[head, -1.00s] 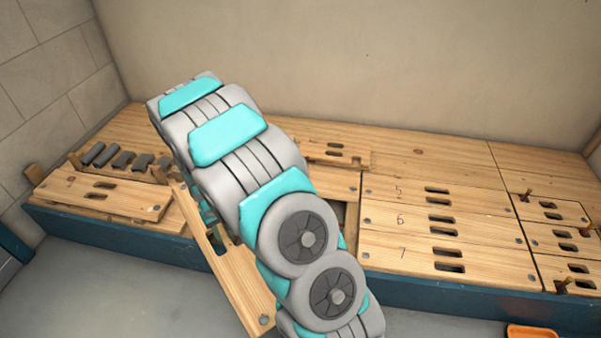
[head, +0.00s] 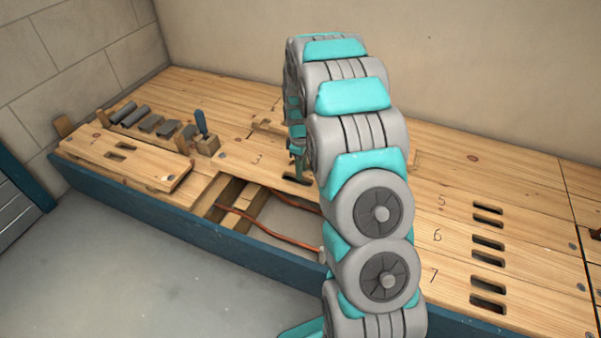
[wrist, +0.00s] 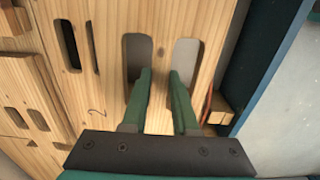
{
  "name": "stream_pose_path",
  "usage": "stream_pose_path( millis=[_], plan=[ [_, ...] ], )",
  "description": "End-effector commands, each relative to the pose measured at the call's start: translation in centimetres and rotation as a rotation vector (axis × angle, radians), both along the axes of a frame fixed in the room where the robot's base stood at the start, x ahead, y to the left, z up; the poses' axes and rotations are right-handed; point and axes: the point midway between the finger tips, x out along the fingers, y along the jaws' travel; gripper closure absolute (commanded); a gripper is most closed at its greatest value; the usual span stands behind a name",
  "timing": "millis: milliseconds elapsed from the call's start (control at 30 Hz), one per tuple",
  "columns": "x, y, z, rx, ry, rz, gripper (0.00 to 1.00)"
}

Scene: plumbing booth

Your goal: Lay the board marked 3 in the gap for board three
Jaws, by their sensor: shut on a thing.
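The board marked 3 (head: 257,160) lies about level with the bench top, just behind an open gap (head: 270,215). Its right part is hidden by my arm. My gripper (head: 297,178) points down at this board's slots. In the wrist view my two green fingers (wrist: 160,80) are shut on the wooden strip between two slots of a pale board (wrist: 163,25). A digit left of them looks like a 2, but I cannot read it surely. I cannot tell whether the held board touches what is beneath it.
Copper pipes (head: 290,243) and wooden supports (head: 240,200) show in the gap. A loose board (head: 125,160) lies at the left, near grey pipe pieces (head: 150,123) and a blue-handled tool (head: 201,123). Boards 5, 6 and 7 (head: 455,240) lie at the right.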

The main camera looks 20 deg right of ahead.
Motion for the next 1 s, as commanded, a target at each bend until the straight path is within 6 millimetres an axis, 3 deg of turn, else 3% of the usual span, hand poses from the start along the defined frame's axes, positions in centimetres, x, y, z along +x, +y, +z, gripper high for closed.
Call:
stream_pose_path(
  millis=[1000],
  plan=[
    [0.0,0.0,-5.1,0.001,-0.002,-0.004,1.0]
  ],
)
